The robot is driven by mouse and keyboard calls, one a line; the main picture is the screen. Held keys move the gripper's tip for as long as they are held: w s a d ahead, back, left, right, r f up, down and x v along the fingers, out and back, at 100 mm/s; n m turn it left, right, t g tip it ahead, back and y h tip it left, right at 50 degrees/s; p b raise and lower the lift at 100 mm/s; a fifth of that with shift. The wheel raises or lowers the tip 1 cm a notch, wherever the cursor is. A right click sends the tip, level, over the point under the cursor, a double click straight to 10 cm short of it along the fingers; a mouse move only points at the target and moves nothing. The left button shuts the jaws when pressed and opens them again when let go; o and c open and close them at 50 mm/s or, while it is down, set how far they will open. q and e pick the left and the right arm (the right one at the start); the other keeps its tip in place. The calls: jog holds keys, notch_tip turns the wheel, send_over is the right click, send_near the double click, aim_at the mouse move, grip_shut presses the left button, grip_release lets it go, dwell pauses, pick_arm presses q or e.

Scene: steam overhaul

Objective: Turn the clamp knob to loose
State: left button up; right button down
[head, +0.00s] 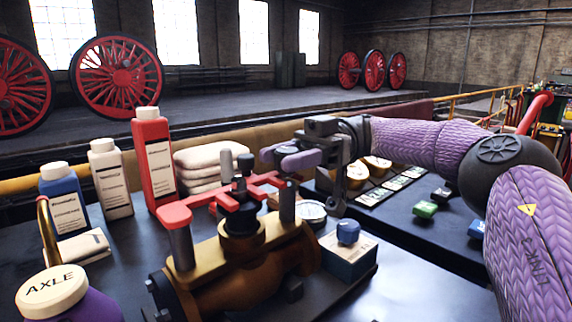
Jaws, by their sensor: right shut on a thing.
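A brass valve body (240,262) lies on the dark bench in the head view. A red knob with several arms (232,196) sits on top of it, around a dark central stem (243,166); I take this to be the clamp knob. My right gripper (277,156) reaches in from the right, over the far right side of the red knob, just above a dark grey post (287,203). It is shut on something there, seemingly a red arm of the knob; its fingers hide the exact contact. My left gripper is not in view.
A red bottle (154,160), a white bottle (110,180), a blue bottle (65,200) and folded cloths (208,170) stand behind and left. An AXLE jar (52,292) is front left. A box (348,258) with a blue knob (347,232) stands right of the valve.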

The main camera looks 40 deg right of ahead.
jog(key=shift+r+n+g, duration=0.25)
jog(key=shift+n+g, duration=0.15)
jog(key=c, duration=0.5)
grip_release()
jog(key=shift+c, duration=0.2)
jog(key=shift+f, duration=0.1)
